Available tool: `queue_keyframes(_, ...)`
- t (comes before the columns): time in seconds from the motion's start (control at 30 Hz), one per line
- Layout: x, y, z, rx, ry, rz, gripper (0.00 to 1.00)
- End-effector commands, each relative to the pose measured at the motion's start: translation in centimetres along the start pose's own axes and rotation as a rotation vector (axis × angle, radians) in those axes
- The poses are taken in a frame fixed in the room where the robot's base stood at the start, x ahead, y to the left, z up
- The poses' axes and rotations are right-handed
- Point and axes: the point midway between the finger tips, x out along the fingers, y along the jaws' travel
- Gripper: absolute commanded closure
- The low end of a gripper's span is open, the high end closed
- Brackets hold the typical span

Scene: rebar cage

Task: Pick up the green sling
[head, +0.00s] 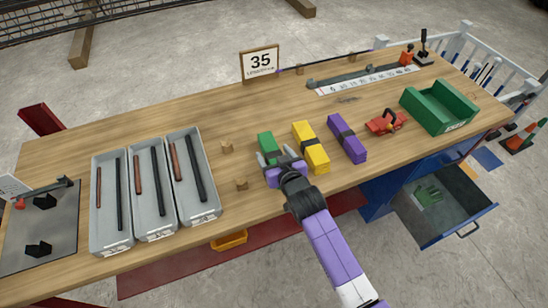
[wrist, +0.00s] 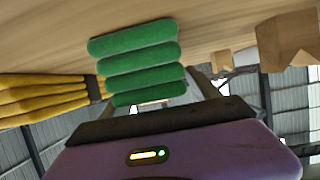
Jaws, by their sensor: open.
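The green sling (head: 267,144) lies folded on the wooden workbench, left of the yellow sling. My gripper (head: 274,160) is open at the sling's near end and hides part of it in the head view.
A yellow sling (head: 311,148) and a purple sling (head: 346,139) lie to the right. Wooden blocks (head: 241,184) stand to the left, before grey trays (head: 111,205) of bars. A red shackle (head: 386,122) and green bin (head: 441,106) are farther right. An open drawer (head: 455,214) juts out below.

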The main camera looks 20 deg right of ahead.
Motion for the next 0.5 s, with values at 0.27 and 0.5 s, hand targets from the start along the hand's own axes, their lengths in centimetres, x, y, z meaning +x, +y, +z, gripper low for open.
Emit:
queue_keyframes(0.27,-0.03,0.00,0.01,0.000,0.000,0.000,0.70)
queue_keyframes(0.5,-0.04,0.00,0.01,0.000,0.000,0.000,1.00)
